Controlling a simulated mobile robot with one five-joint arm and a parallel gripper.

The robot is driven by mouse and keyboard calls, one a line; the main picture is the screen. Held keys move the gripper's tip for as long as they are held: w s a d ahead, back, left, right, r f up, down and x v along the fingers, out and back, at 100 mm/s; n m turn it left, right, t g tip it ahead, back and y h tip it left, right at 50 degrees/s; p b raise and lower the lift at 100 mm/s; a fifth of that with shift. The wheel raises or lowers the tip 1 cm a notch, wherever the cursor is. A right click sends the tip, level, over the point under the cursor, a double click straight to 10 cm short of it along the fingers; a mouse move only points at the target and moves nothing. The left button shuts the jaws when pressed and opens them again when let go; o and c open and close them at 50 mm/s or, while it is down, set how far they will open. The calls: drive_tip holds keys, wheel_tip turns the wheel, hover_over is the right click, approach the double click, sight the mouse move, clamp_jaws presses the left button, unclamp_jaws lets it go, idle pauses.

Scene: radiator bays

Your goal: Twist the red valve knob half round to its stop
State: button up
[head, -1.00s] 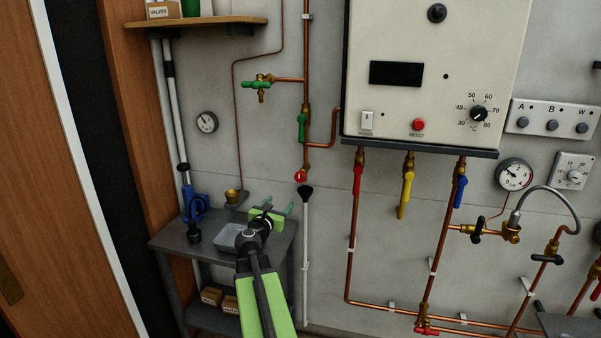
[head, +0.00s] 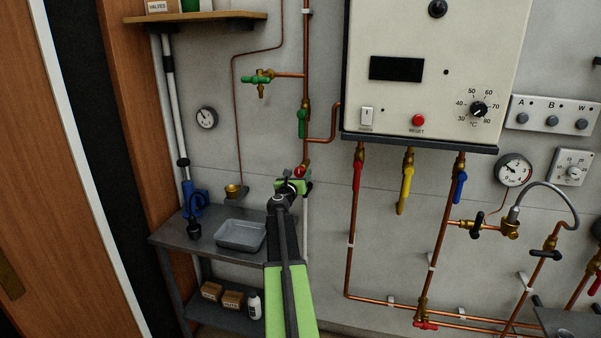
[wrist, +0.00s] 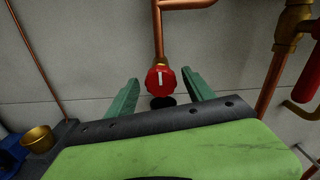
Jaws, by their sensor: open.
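The red valve knob (wrist: 160,79) shows in the wrist view at the lower end of a copper pipe, with a white mark standing nearly upright on its face. In the head view the knob (head: 299,171) is partly hidden behind my gripper (head: 293,184). In the wrist view my gripper (wrist: 158,98) is open, with one green finger to the left of the knob and one to the right. The knob lies between the fingers in the picture, with a gap on both sides. I cannot tell how far the fingertips are from it in depth.
A green lever (head: 301,123) sits on the pipe above the knob. A boiler with red (head: 357,176), yellow and blue levers is to the right.

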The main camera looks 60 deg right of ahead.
drive_tip(key=shift+x, duration=1.2)
drive_tip(key=shift+c, duration=0.2)
drive_tip(key=c, duration=1.2)
drive_tip(key=shift+w+d, duration=0.15)
drive_tip(key=shift+d, duration=0.1)
clamp_jaws()
drive_tip(key=shift+a, duration=0.25)
